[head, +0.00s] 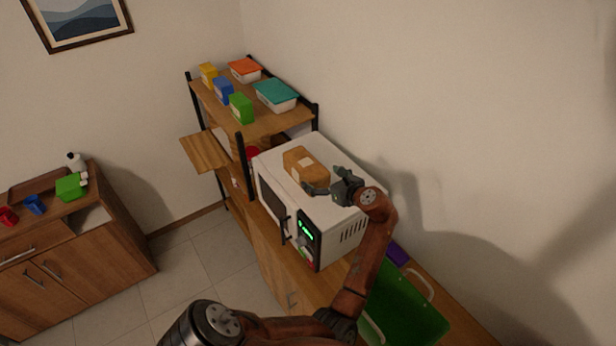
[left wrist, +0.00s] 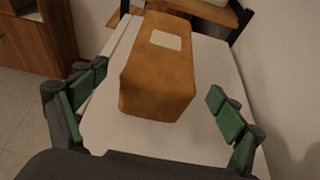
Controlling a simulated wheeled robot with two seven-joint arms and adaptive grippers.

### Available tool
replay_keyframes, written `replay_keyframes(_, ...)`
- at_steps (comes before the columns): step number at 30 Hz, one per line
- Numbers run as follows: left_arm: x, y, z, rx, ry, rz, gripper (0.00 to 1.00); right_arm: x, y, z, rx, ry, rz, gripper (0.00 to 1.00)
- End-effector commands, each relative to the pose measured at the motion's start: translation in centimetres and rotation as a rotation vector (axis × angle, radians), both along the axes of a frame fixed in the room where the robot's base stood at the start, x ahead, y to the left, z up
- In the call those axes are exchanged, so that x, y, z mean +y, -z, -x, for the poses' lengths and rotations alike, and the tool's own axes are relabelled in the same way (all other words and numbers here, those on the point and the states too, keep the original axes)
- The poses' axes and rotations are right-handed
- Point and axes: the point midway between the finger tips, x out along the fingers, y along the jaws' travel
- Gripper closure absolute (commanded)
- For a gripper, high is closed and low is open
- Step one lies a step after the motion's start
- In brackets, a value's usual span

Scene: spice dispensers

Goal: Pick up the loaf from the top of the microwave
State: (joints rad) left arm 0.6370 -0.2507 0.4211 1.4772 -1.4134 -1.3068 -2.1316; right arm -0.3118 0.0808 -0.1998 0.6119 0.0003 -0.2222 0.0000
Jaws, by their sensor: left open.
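A brown loaf (head: 305,169) with a pale label lies on top of the white microwave (head: 334,217). My left gripper (head: 327,180) is over the microwave top, at the near right end of the loaf. In the left wrist view the loaf (left wrist: 160,75) lies ahead, between and beyond the open green-padded fingers of the gripper (left wrist: 158,100). Neither finger appears to touch it. The white microwave top (left wrist: 150,140) shows below it. My right gripper is in neither view.
A wooden shelf (head: 215,107) with small colored boxes and lidded containers stands behind the microwave. A green crate (head: 411,312) is at the near right, beside a purple item (head: 398,254). The wall (head: 420,120) rises close on the right. A cabinet (head: 85,265) stands at the left.

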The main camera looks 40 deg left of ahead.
Motion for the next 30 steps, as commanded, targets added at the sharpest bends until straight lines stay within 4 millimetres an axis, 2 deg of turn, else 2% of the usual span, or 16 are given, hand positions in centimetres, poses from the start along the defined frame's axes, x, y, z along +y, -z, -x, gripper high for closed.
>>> replay_keyframes(1, 0.0, 1.0, 0.0, 0.000, 0.000, 0.000, 0.11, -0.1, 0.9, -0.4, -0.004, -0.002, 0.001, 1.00)
replay_keyframes(3, 0.0, 1.4, 0.0, 0.001, 0.000, 0.000, 0.11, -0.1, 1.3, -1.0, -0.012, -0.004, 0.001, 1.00)
replay_keyframes(8, 1.0, 1.9, -0.4, 0.002, 0.000, -0.001, 0.11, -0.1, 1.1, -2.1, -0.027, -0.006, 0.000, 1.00)
replay_keyframes(22, 6.0, 4.1, -2.1, 0.002, 0.001, -0.001, 0.11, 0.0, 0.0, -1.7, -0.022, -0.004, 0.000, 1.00)
replay_keyframes(30, 6.7, 4.6, -2.3, 0.001, 0.002, 0.000, 0.11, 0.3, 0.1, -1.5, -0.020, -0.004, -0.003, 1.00)
